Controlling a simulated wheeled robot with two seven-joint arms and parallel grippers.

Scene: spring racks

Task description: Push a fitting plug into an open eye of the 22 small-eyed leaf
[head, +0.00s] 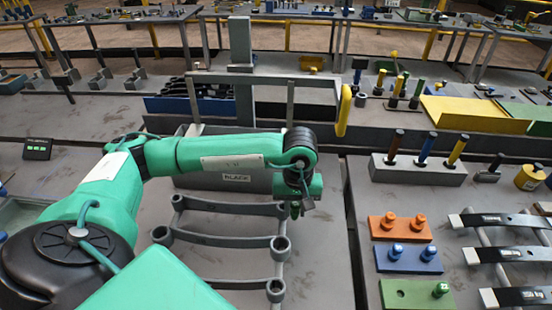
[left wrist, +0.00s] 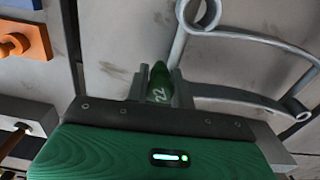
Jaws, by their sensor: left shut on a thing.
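My left gripper (head: 295,207) is shut on a green plug (left wrist: 159,82) with a "22" on it; the plug stands between the two grey fingers in the left wrist view. In the head view the gripper hangs at the right end of the farthest of several grey leaves (head: 225,208) with ring-shaped eyes. An eye of a nearer leaf (head: 280,247) looks open. In the left wrist view a leaf eye (left wrist: 206,14) lies beyond the plug, to its right, apart from it. Leaf numbers are not readable. My right gripper is out of view.
To the right stand an orange board (head: 400,228) and a blue board (head: 408,260) with plugs, and a green board (head: 405,296) with one green plug (head: 440,290). Black-and-white leaves (head: 510,255) lie further right. A grey frame (head: 265,80) rises behind my arm.

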